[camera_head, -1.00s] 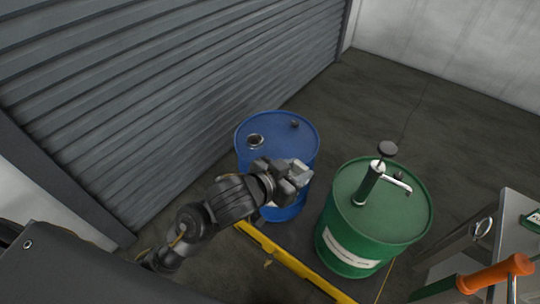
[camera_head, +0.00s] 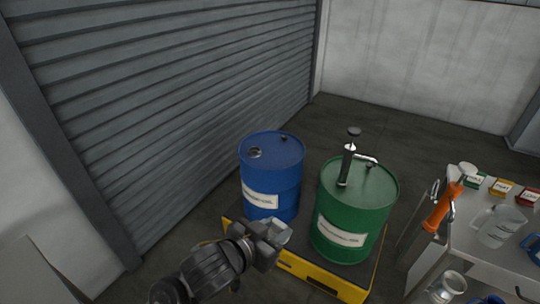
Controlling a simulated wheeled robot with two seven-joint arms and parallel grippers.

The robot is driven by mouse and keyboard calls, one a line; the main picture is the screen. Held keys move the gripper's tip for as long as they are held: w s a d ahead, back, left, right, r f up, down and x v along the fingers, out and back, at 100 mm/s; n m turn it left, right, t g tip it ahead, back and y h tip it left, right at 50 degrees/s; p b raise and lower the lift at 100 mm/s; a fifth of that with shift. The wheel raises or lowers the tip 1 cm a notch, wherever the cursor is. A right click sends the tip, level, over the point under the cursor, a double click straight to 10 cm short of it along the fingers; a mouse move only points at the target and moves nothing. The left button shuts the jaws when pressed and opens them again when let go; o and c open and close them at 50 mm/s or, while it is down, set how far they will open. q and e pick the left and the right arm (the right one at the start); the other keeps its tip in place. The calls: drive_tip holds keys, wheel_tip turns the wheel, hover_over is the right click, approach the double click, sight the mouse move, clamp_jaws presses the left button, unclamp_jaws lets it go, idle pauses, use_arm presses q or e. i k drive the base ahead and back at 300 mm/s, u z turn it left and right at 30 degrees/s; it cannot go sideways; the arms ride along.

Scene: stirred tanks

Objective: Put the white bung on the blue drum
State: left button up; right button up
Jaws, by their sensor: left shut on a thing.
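The blue drum (camera_head: 270,180) stands upright left of the green drum, with a pale label on its side. Its top has a larger round opening (camera_head: 254,152) with a light rim at the left and a small dark fitting (camera_head: 284,138) at the back right. My left gripper (camera_head: 274,238) is in front of and below the blue drum's top, apart from the opening. It is shut on a small pale piece, apparently the white bung; the fingers hide most of it. My right gripper is not in view.
A green drum (camera_head: 352,215) with a tall hand pump (camera_head: 347,165) stands close right of the blue drum. Both are on a yellow-edged platform (camera_head: 318,276). A shutter closes the left.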

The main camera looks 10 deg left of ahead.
sight(266, 140)
drive_tip(key=u, duration=1.25)
drive_tip(key=i, duration=2.6)
drive_tip(key=z, duration=1.05)
drive_tip(key=i, duration=0.3)
drive_tip(key=z, duration=1.7)
